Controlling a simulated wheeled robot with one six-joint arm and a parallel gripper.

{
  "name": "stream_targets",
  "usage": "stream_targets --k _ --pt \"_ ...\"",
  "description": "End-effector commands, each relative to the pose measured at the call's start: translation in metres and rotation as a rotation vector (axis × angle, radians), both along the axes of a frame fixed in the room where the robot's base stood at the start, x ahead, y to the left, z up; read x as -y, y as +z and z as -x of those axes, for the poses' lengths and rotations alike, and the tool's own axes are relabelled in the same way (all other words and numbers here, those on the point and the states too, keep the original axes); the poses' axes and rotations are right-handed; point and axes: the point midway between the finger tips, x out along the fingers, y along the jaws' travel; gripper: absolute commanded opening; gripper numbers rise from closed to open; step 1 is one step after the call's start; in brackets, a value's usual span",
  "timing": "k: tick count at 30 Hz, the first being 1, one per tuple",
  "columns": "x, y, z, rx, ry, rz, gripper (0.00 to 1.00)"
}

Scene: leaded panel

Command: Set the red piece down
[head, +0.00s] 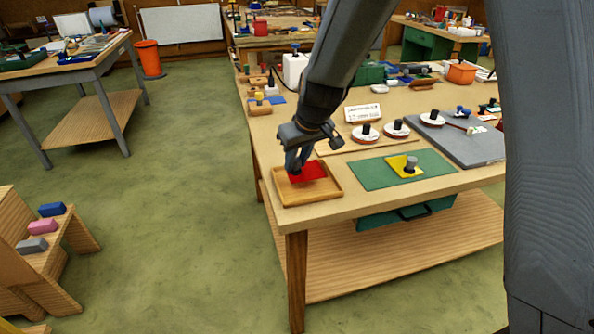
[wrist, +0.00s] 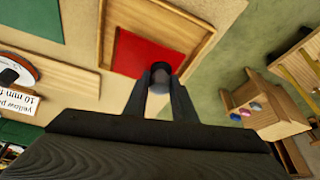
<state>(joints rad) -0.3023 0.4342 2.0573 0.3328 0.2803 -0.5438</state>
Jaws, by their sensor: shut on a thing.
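The red piece (head: 308,170) is a flat red square at the wooden tray (head: 312,198) near the table's left front corner. It also shows in the wrist view (wrist: 146,52), flat over the tray floor inside the rim. I cannot tell whether it touches the tray floor. My gripper (head: 297,165) points down over the tray. In the wrist view my gripper (wrist: 160,78) is shut on a dark round knob at the red piece's near edge. The fingers partly hide the knob.
A green mat (head: 370,174) right of the tray bears a yellow piece (head: 397,161) with a grey knob. Behind are a small sign (head: 362,113), white discs with black knobs (head: 366,132) and a grey board (head: 462,142).

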Motion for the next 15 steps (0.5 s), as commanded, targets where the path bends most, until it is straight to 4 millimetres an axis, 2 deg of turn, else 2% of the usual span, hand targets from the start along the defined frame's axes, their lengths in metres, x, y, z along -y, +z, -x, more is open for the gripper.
stream_targets --k 7,15 --pt "0.001 -0.032 0.000 -0.003 -0.001 0.001 0.04" --pt "0.001 -0.036 0.000 -0.001 -0.001 0.001 0.04"
